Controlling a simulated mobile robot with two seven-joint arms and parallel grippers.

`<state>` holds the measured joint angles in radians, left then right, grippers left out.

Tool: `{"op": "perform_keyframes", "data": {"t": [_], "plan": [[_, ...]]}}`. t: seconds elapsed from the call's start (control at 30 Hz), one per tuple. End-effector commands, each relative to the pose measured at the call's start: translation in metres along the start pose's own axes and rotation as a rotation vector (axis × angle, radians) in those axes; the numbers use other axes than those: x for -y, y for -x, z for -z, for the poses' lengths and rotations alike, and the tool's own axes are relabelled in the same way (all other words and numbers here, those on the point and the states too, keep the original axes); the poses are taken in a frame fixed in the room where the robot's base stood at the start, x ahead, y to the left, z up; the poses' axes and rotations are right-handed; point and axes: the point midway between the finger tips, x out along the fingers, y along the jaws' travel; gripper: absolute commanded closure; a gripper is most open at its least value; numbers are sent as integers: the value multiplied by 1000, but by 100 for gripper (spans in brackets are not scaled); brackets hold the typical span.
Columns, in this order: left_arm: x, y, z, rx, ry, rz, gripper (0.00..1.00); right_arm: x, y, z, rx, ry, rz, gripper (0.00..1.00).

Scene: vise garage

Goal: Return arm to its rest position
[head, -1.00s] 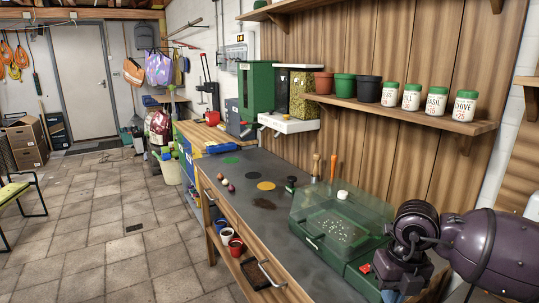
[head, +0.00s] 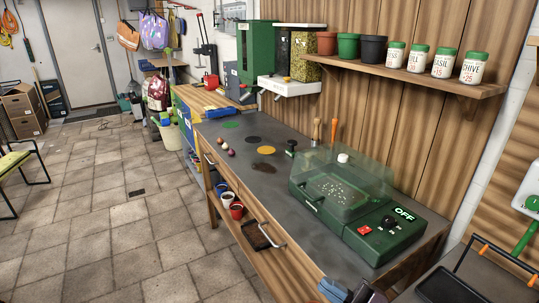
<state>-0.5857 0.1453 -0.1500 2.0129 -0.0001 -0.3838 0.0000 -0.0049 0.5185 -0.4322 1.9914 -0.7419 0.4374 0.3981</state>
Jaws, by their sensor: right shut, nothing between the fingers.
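My right gripper (head: 340,291) shows at the bottom edge of the head view, right of centre, low in front of the workbench (head: 290,225). Only a small dark blue and purple part of it is in view; the rest is cut off by the frame. It is shut and holds nothing. It is apart from the green machine (head: 385,238) on the bench, which has a clear domed lid with a white knob, a red switch and a display reading OFF. My left gripper is not in view.
Small balls (head: 222,146) and coloured discs (head: 267,150) lie on the bench. A shelf (head: 425,84) holds pots and labelled jars. A dark tray (head: 450,287) is at lower right. The floor at left is mostly clear.

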Motion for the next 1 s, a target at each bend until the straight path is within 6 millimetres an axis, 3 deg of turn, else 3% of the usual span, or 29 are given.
{"op": "perform_keyframes", "data": {"t": [0.17, 0.3, 0.5, 0.6, 0.73, 1.0], "plan": [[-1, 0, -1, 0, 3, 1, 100, 11, 59, -46, 342, -221, -268, 100], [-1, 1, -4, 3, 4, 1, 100, 39, 123, -78, 637, -402, -417, 100], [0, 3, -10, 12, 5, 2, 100, 97, 211, -93, 990, -642, -523, 100], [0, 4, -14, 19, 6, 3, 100, 121, 240, -91, 1102, -731, -543, 100], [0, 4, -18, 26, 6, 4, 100, 140, 261, -87, 1184, -801, -552, 100], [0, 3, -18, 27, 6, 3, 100, 146, 267, -86, 1208, -822, -553, 100]]}}
